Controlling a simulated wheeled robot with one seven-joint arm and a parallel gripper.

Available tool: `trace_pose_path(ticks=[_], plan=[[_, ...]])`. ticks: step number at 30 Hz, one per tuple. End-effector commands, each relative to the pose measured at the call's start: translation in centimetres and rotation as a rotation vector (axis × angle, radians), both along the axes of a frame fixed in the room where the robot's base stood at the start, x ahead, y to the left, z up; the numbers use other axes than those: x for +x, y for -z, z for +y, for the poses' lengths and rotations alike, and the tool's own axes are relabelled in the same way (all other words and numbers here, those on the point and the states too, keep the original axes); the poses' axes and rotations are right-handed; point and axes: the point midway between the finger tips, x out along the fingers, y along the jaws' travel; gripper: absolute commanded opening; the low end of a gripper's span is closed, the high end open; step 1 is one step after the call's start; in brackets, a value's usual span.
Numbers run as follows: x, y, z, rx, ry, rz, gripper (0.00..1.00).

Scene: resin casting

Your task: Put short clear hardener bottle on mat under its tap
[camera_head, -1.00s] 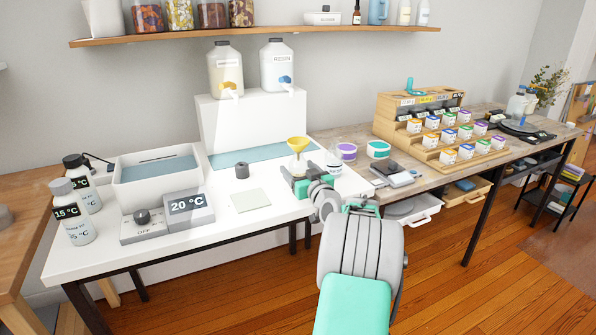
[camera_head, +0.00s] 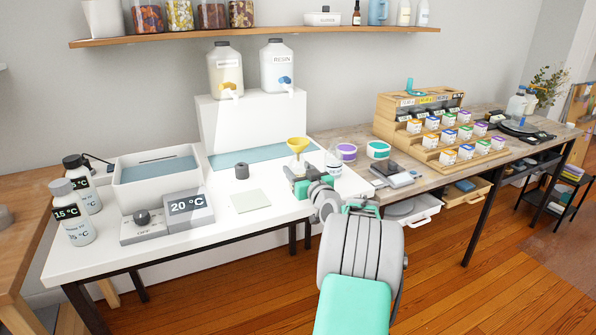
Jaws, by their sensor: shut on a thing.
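A clear bottle (camera_head: 298,166) with a yellow funnel (camera_head: 297,144) in its top is upright on the right part of the white table. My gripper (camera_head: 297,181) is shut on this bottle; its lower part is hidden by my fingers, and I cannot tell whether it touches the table. On a white stand, the left jug (camera_head: 226,72) has a yellow tap (camera_head: 229,91) and the right jug, labelled RESIN (camera_head: 277,67), has a blue tap (camera_head: 285,80). The blue-grey mat (camera_head: 232,158) lies along the stand's front, behind and left of my gripper.
Another clear container (camera_head: 333,165) stands close right of my gripper. The white bath (camera_head: 157,180) is farther left. The tabletop between gripper and mat looks clear.

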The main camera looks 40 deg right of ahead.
Motion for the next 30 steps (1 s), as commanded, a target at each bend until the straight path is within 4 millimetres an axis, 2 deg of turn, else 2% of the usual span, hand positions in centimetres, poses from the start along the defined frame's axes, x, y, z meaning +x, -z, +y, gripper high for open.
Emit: trace_pose_path(ticks=[15, 26, 30], plan=[[0.0, -3.0, 0.0, -0.002, 0.000, -0.002, 0.00], [0.0, -3.1, 0.0, -0.001, 0.000, -0.001, 0.00], [0.1, -3.2, 0.9, -0.001, -0.013, -0.001, 0.00]])
